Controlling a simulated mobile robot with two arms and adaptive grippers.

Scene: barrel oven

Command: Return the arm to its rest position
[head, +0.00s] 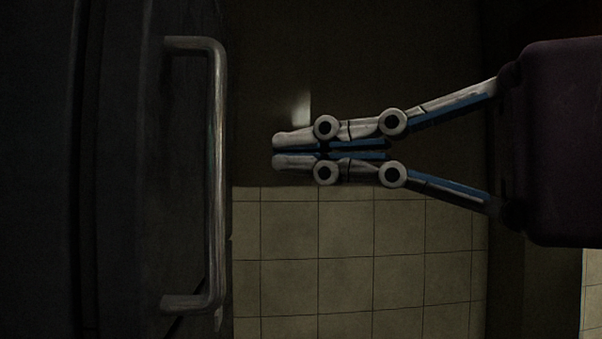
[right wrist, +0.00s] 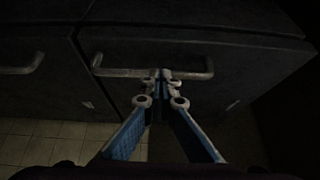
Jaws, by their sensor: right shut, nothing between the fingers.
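My right gripper (head: 276,151) comes in from the right of the head view. Its fingers are shut with nothing between them. The fingertips point left at a metal bar handle (head: 217,175) on a dark front (head: 120,170), with a gap between tips and handle in the head view. In the right wrist view my right gripper (right wrist: 160,74) overlaps the middle of the same handle (right wrist: 125,72); the tips look close in front of it. My left gripper does not show in either view.
A second bar handle (right wrist: 22,69) is at the left of the right wrist view, on the neighbouring dark front. Pale floor tiles (head: 345,265) lie below the gripper in the head view. The space around the fingers looks free. The scene is dim.

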